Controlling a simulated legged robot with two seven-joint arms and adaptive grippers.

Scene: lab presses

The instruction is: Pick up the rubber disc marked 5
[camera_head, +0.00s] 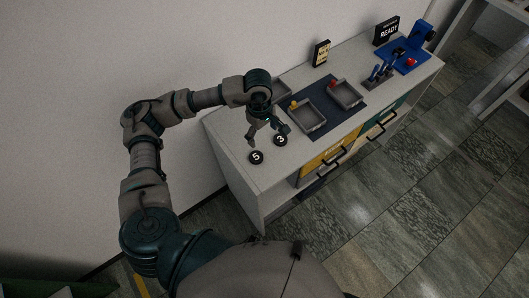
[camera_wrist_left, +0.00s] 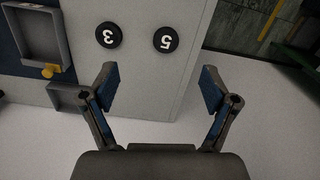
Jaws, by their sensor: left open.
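The black rubber disc marked 5 (camera_head: 256,157) lies flat on the light counter near its left end. It also shows in the left wrist view (camera_wrist_left: 166,40), beyond the fingertips and between their lines. A like disc marked 3 (camera_head: 280,140) lies beside it, and in the left wrist view it sits left of the 5 (camera_wrist_left: 109,35). My left gripper (camera_head: 267,131) is open and empty above the counter, close to both discs; its fingers (camera_wrist_left: 158,88) are spread wide and touch neither disc. My right gripper is not in view.
A wall stands behind. Drawers with handles (camera_head: 327,158) face the tiled floor.

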